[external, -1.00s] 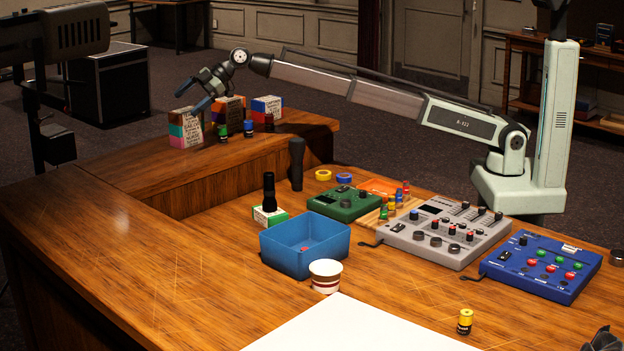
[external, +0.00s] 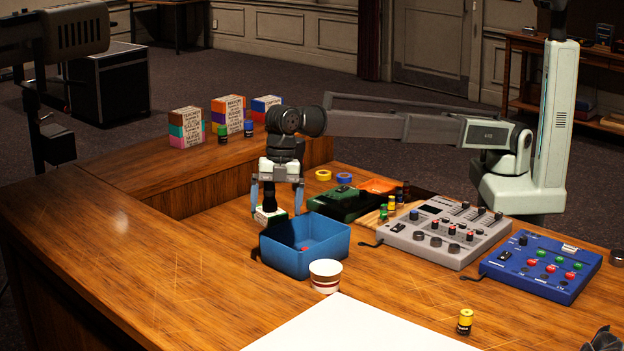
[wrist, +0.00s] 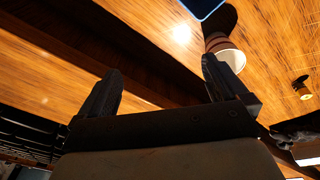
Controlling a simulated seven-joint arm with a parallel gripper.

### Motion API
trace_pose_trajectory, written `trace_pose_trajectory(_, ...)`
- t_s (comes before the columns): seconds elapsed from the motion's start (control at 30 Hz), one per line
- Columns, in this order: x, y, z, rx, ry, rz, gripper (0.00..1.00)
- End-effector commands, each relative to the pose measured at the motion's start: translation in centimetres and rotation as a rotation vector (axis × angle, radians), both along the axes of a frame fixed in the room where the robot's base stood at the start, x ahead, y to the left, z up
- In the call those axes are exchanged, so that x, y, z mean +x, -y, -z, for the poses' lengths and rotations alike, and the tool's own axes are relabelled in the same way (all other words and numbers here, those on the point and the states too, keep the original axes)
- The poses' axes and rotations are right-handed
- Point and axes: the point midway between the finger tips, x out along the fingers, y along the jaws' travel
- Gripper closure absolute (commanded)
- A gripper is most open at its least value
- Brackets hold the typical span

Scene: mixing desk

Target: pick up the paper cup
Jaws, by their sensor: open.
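The paper cup (external: 325,271) is white with a dark red band. It stands upright on the wooden desk, at the front right corner of a blue open box. My gripper (external: 277,200) points down behind and left of the cup, apart from it and higher. Its fingers are open, with a black upright object (external: 268,199) showing between them in the picture; the depth between them is unclear. In the wrist view the cup (wrist: 231,57) lies beyond the right fingertip, and the open gripper (wrist: 160,82) shows nothing held.
The blue box (external: 305,257) stands between my gripper and the cup. Mixers (external: 445,232) are at the right. A yellow battery (external: 465,321) and a white sheet (external: 350,330) are at the front.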

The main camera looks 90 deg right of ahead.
Motion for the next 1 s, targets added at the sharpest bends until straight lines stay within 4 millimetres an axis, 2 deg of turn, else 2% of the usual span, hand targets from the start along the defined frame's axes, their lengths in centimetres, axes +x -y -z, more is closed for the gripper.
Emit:
trace_pose_trajectory(0.03, -2.1, -2.2, 0.3, -0.033, -0.017, -0.033, 0.0)
trace_pose_trajectory(0.1, -4.6, -4.3, 0.7, -0.073, -0.038, -0.069, 0.0)
trace_pose_trajectory(0.2, -7.5, -6.6, 1.1, -0.124, -0.061, -0.109, 0.0)
trace_pose_trajectory(0.33, -10.0, -8.4, 1.3, -0.165, -0.079, -0.141, 0.0)
trace_pose_trajectory(0.47, -11.0, -9.0, 1.6, -0.183, -0.087, -0.153, 0.0)
trace_pose_trajectory(0.63, -11.1, -9.0, 2.8, -0.185, -0.088, -0.155, 0.0)
trace_pose_trajectory(1.0, -11.1, -8.9, 8.7, -0.184, -0.088, -0.154, 0.0)
